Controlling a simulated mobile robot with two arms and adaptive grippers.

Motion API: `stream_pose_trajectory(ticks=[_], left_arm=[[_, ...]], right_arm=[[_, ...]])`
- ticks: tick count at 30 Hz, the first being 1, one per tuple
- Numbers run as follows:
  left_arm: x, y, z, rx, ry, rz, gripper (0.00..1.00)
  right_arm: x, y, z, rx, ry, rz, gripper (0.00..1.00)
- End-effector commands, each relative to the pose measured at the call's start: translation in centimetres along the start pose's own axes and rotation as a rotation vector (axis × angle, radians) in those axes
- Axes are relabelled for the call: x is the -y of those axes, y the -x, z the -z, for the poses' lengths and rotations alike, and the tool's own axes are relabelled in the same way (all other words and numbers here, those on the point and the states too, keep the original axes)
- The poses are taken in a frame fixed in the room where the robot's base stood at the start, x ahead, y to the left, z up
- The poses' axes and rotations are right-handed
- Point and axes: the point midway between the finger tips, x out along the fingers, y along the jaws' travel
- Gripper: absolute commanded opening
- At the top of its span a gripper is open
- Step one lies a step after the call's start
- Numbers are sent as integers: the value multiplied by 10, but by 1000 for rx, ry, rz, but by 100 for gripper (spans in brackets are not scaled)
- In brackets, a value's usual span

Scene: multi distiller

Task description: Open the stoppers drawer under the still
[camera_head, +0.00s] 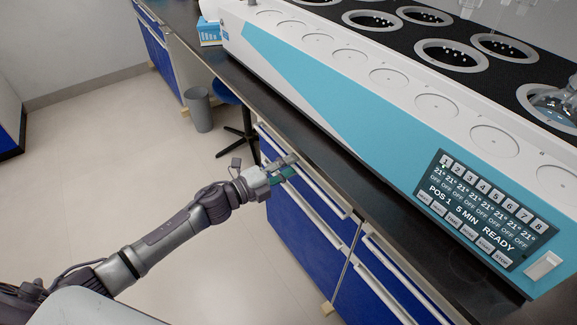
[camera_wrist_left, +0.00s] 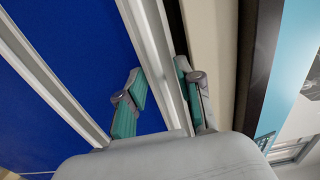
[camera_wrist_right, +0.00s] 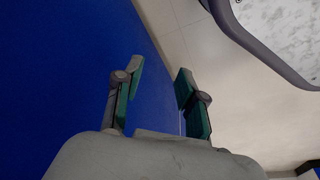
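Blue drawers with pale metal handle rails stand under the dark worktop that carries the white and blue still (camera_head: 310,62). My left gripper (camera_head: 287,168) is at the top rail of the upper drawer front (camera_head: 306,215), near its far end. In the left wrist view the fingers of my left gripper (camera_wrist_left: 163,82) are open on either side of the pale rail (camera_wrist_left: 152,35). Whether they touch it is unclear. I see no drawer clearly pulled out. My right gripper (camera_wrist_right: 160,82) is open and empty, with a blue surface (camera_wrist_right: 60,70) on its left.
The dark worktop edge (camera_head: 350,172) runs close above the drawers. Another blue drawer front (camera_head: 365,295) stands nearer, at the lower right. A grey bin (camera_head: 199,110) and a blue stool (camera_head: 226,92) stand beyond my left gripper. The floor to the left is clear.

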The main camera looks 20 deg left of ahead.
Motion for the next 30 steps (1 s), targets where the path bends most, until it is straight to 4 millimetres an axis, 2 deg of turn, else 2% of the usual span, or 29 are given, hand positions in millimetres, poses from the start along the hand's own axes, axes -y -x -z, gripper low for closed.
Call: stream_pose_trajectory(ticks=[6, 13, 30], left_arm=[[0, 0, 0, 0, 0, 0, 35], [0, 0, 0, 0, 0, 0, 0], [0, 0, 0, 0, 0, -1, 0]], right_arm=[[0, 0, 0, -1, 0, 0, 40], [0, 1, 0, -1, 0, 0, 40], [0, 2, 1, -4, 0, 0, 40]])
